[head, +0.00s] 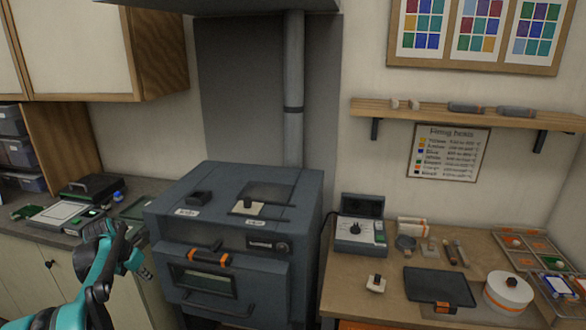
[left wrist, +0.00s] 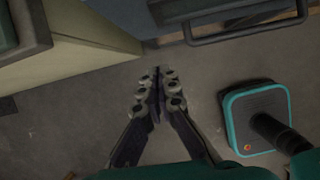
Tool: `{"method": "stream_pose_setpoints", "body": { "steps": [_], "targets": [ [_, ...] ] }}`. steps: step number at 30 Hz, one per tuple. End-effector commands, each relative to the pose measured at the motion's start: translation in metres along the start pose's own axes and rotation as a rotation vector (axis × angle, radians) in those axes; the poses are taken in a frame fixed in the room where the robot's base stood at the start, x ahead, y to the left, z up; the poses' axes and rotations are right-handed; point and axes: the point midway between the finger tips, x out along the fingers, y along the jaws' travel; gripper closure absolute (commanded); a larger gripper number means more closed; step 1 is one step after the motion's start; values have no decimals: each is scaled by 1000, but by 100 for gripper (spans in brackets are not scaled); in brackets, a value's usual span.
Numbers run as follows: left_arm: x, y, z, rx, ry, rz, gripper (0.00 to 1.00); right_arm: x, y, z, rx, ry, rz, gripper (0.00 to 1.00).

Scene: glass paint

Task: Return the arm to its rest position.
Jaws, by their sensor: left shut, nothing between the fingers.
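My left gripper (head: 143,272) is at the lower left of the head view, on my teal and black left arm, in front of the grey kiln (head: 225,240) and near the left counter. In the left wrist view the gripper (left wrist: 160,78) points down over the bare floor (left wrist: 75,120). Its fingers are together with nothing between them. My right gripper does not show in either view.
The kiln's front handle (head: 208,257) is close to my left gripper's right side. The left counter (head: 25,235) holds trays and a black case (head: 90,187). The right table (head: 350,270) holds a control box (head: 361,235), a dark tray (head: 440,286) and a white round container (head: 508,290).

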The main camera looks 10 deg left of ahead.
Motion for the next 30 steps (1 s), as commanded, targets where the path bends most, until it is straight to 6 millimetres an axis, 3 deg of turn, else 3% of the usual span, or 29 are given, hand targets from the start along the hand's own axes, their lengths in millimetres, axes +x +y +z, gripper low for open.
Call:
{"method": "stream_pose_setpoints", "body": {
  "steps": [5, 11, 15, 21, 25, 30],
  "targets": [
    [-25, -64, 9, 339, -8, 15, 100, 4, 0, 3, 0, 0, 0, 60],
    [-64, -176, -6, 1015, -21, 61, 100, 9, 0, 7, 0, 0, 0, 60],
    [-82, -246, -37, 1499, -25, 105, 100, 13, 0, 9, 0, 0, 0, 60],
    [-91, -328, -100, 2187, -21, 191, 100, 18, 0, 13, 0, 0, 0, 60],
    [-86, -364, -143, 2584, -6, 263, 100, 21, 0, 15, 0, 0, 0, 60],
    [-75, -388, -180, 2925, 21, 340, 100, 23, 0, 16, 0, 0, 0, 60]
  ]
}}
